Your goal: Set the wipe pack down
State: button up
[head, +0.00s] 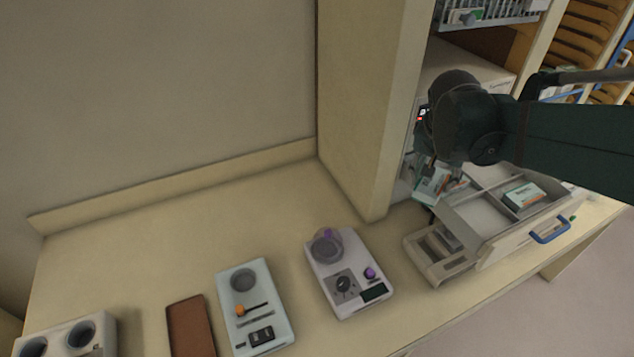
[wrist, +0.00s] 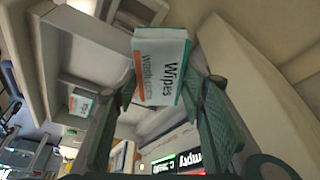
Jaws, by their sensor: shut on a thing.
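The wipe pack (wrist: 160,62) is a white box with an orange stripe, teal edges and the word "Wipes" on its side. My gripper (wrist: 166,95) is shut on it, with one green finger on each side. In the head view the pack (head: 432,185) hangs tilted below my gripper, at the back left of an open drawer (head: 470,222). My wrist hides part of the area behind it. I cannot tell whether the pack touches anything below.
Another small white and teal pack (head: 522,196) lies in a drawer compartment. The drawer front has a blue handle (head: 550,231). A tall cabinet panel (head: 372,110) rises close left of my gripper. Counter devices (head: 345,275) stand further left.

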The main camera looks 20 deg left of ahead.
jog(key=s+a+f+n+y+b, duration=0.1)
jog(key=s+a+n+b, duration=0.15)
jog(key=a, duration=0.55)
jog(key=s+a+f+n+y+b, duration=0.1)
jog(key=s+a+n+b, duration=0.15)
jog(key=a, duration=0.55)
jog(key=a+f+m+p, duration=0.1)
jog(key=a+f+p, duration=0.2)
jog(key=a+f, duration=0.4)
jog(key=a+f+m+h+p, duration=0.1)
jog(key=a+f, duration=0.6)
jog(key=a, duration=1.9)
jog(key=shift+s+a+p, duration=0.2)
jog(key=shift+s+p, duration=0.25)
jog(key=shift+p, duration=0.45)
jog(key=shift+t, duration=0.3)
jog(key=shift+f, duration=3.1)
jog(key=shift+f, duration=1.9)
jog(key=shift+f+b, duration=0.2)
jog(key=shift+b, duration=0.1)
